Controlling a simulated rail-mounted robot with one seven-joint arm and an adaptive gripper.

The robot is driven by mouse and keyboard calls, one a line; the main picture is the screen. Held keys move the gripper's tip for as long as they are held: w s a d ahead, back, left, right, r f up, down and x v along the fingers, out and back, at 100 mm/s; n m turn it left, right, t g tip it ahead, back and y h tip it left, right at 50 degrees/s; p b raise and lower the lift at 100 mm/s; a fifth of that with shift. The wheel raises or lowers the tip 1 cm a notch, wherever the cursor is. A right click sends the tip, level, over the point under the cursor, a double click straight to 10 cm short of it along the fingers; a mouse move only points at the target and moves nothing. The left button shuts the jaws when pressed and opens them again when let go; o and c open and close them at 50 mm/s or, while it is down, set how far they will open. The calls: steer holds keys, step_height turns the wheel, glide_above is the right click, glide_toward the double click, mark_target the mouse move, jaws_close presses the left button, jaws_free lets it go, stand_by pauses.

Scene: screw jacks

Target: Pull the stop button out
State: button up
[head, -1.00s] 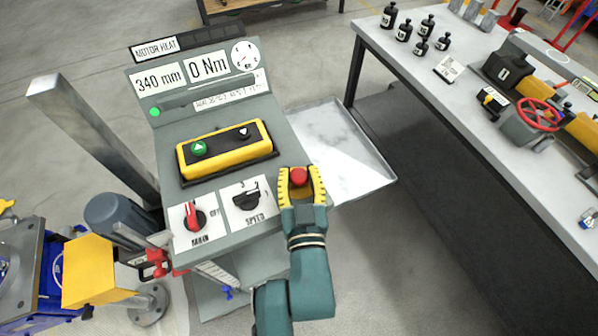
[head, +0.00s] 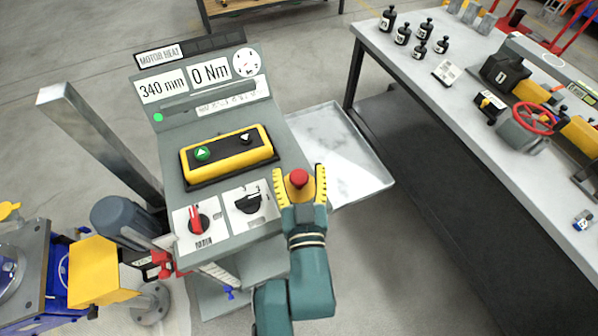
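The red stop button (head: 299,178) shows at the right front corner of the grey control console (head: 225,128). My gripper (head: 299,184) is at the button, with one yellow finger on its left and one on its right. The fingers stand apart, and a dark gap seems to show between each finger and the red cap. I cannot tell whether they touch the button lower down. The gripper hides the button's base and the panel around it.
The console carries a yellow up/down button box (head: 228,156), a red main switch (head: 199,222) and a black speed knob (head: 248,203). A grey tray (head: 345,150) lies to the right. A steel post (head: 100,145) rises on the left.

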steer(key=shift+f, duration=0.1)
steer(key=s+d, duration=0.1)
steer(key=s, duration=1.1)
steer(key=shift+d, duration=0.1)
